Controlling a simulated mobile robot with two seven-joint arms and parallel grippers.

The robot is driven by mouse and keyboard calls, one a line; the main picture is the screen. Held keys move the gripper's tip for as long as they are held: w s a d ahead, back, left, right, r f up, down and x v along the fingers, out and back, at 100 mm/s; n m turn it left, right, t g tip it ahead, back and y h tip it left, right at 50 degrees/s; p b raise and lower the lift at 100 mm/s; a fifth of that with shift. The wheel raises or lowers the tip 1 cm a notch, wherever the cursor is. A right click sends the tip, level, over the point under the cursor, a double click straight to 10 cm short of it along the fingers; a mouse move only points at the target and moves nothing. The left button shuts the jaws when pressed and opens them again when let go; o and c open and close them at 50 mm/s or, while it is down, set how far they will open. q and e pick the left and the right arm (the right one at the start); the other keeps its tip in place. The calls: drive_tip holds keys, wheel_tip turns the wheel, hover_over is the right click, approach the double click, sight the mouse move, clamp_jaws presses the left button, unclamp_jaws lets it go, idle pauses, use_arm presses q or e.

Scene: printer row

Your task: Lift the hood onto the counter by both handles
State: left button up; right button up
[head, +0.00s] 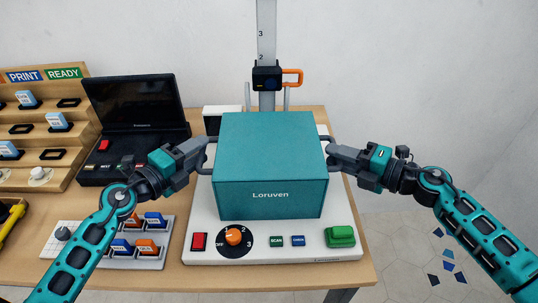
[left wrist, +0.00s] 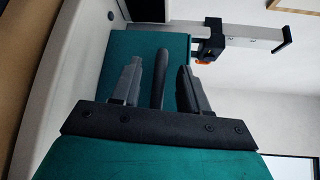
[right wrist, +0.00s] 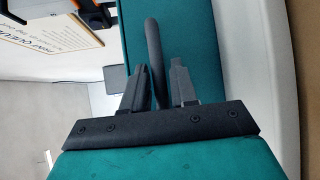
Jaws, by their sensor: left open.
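The hood is a teal box (head: 268,165) marked "Loruven", sitting on the white base of the machine (head: 200,225). It has a dark handle on each side. My left gripper (head: 206,150) is open at the left handle. In the left wrist view that handle (left wrist: 158,78) stands between the two fingers, with a gap on each side. My right gripper (head: 330,157) is at the right handle. In the right wrist view the handle (right wrist: 153,45) passes between the fingers, close to both; whether they grip it I cannot tell.
A column with a dark clamp and orange handle (head: 292,77) rises behind the hood. A black open case (head: 135,115) and a tray of switches (head: 135,235) stand to the left on the wooden counter (head: 300,278). Buttons and an orange knob (head: 234,237) line the base's front.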

use_arm(q)
drive_tip(key=shift+w+d, duration=0.2)
drive_tip(key=shift+w, duration=0.1)
use_arm(e)
drive_tip(key=shift+w+a, duration=0.2)
drive_tip(key=shift+a, duration=0.1)
use_arm(q)
drive_tip(key=c, duration=0.5)
use_arm(e)
drive_tip(key=c, duration=0.5)
use_arm(q)
clamp_jaws()
use_arm(e)
drive_tip(key=shift+d+f, duration=0.1)
